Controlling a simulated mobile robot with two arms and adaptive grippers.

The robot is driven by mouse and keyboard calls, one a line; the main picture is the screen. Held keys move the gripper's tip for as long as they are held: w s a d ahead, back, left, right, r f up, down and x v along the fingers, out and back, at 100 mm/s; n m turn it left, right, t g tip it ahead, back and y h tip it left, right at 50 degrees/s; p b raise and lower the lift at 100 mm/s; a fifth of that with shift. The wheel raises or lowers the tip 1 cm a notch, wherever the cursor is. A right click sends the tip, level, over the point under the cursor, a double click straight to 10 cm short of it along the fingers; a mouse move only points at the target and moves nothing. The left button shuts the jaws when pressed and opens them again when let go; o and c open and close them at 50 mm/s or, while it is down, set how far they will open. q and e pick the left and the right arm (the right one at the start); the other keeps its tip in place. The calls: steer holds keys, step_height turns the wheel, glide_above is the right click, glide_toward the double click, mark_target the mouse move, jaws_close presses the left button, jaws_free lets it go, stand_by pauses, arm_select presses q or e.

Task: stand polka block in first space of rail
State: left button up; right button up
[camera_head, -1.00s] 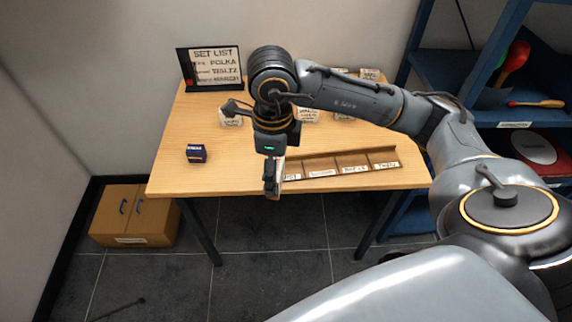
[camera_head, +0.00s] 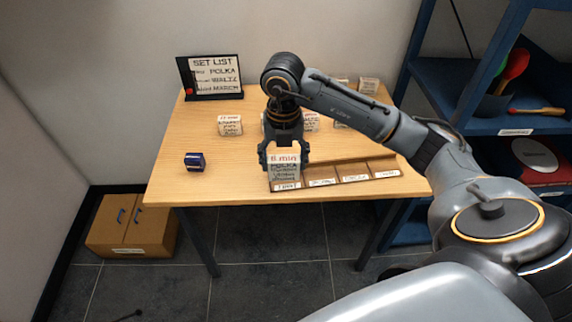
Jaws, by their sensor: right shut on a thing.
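The polka block (camera_head: 284,170) is a pale block with a printed label reading "8 min" and "POLKA". It stands upright at the leftmost, first space of the wooden rail (camera_head: 349,162), just behind that space's small label. My right gripper (camera_head: 284,158) comes down from above and is shut on the block, one finger at each side. Whether the block's base touches the rail floor is hard to tell. The other rail spaces to the right look empty. My left gripper does not show.
A set list sign (camera_head: 213,76) stands at the table's back left. Another labelled block (camera_head: 230,125) stands left of my arm, with several more behind it. A small dark blue item (camera_head: 194,162) lies at the left. The table (camera_head: 180,185) is clear at front left.

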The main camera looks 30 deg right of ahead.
steer(key=w+d+f, duration=0.1)
steer(key=w+f, duration=0.1)
steer(key=w+d+f, duration=0.2)
steer(key=w+d+f+p, duration=0.1)
steer(key=w+f, duration=0.1)
steer(key=f, duration=0.1)
steer(key=shift+d, duration=0.3)
step_height(320, 180, down, 3)
steer(key=shift+p, duration=0.6)
steer(key=shift+f, duration=0.25)
steer(key=o, duration=1.2)
steer(key=shift+r, duration=0.3)
steer(key=shift+w+d+r, duration=0.1)
steer(key=shift+r, duration=0.2)
step_height(320, 180, up, 11)
steer(key=shift+r+b, duration=0.1)
steer(key=shift+b, duration=0.95)
